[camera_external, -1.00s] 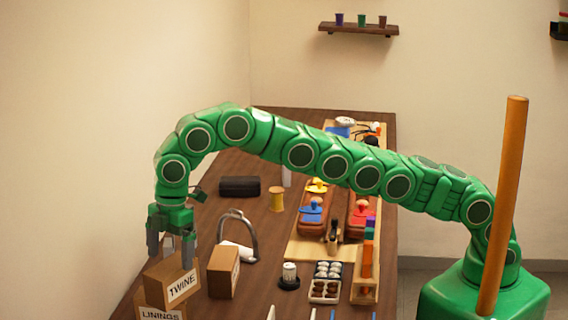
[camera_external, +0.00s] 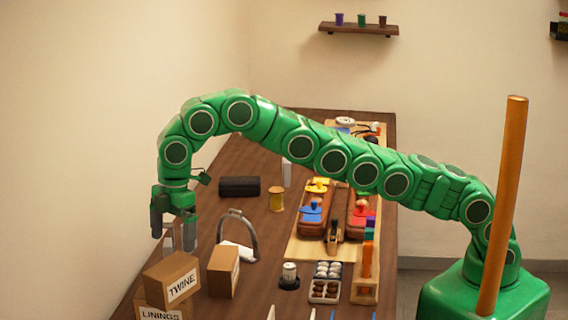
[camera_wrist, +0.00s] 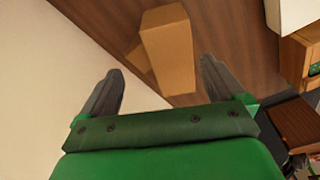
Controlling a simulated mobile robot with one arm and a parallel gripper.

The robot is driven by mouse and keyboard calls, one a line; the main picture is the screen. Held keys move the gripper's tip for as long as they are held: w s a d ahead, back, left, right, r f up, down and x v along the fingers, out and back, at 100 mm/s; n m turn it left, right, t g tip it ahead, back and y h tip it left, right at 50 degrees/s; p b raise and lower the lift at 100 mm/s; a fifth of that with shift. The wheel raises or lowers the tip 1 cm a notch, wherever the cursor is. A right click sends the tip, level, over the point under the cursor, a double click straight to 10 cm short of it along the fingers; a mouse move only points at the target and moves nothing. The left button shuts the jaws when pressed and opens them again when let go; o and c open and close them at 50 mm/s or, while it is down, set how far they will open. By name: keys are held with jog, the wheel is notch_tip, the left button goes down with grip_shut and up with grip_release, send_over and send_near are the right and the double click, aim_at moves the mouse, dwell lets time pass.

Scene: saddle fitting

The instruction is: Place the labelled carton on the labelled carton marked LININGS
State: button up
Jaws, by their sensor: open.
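A brown carton labelled TWINE (camera_external: 172,278) rests on top of the carton marked LININGS (camera_external: 160,314), which is cut off by the bottom edge of the external view.
Another brown carton (camera_external: 223,271) stands just right of the stack. Behind it are a metal stirrup (camera_external: 252,235), a black case (camera_external: 240,187) and a yellow spool (camera_external: 277,199). A board with saddle parts (camera_external: 300,249) lies to the right. The wall is close on the left.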

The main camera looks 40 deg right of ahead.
jog(key=w+d+r+m, duration=0.3)
jog(key=w+d, duration=0.2)
jog(key=d, duration=0.6)
jog(key=w+d+r+m+h, duration=0.1)
jog(key=w+d+r+m, duration=0.3)
jog(key=d, duration=0.6)
jog(key=w+d+r+m, duration=0.2)
jog(key=w+d, duration=0.4)
jog(key=d, duration=0.5)
jog(key=s+d+r+m, duration=0.1)
jog(key=s+d+m, duration=0.15)
jog(key=d, duration=1.15)
jog(key=s+d+f+m, duration=0.1)
jog(key=s+d+m, duration=0.3)
jog(key=d, duration=0.5)
jog(key=s+d+f+m, duration=0.1)
jog(key=s+d, duration=0.6)
jog(key=d, duration=0.2)
jog(key=s+d+f+m, duration=0.2)
jog(key=s+d+f, duration=0.2)
jog(key=s, duration=0.6)
jog(key=s+d+f+m+g, duration=0.1)
jog(key=s+d+f+m, duration=0.2)
jog(key=s+d, duration=0.4)
jog(key=s, duration=0.3)
jog(key=shift+f, duration=0.35)
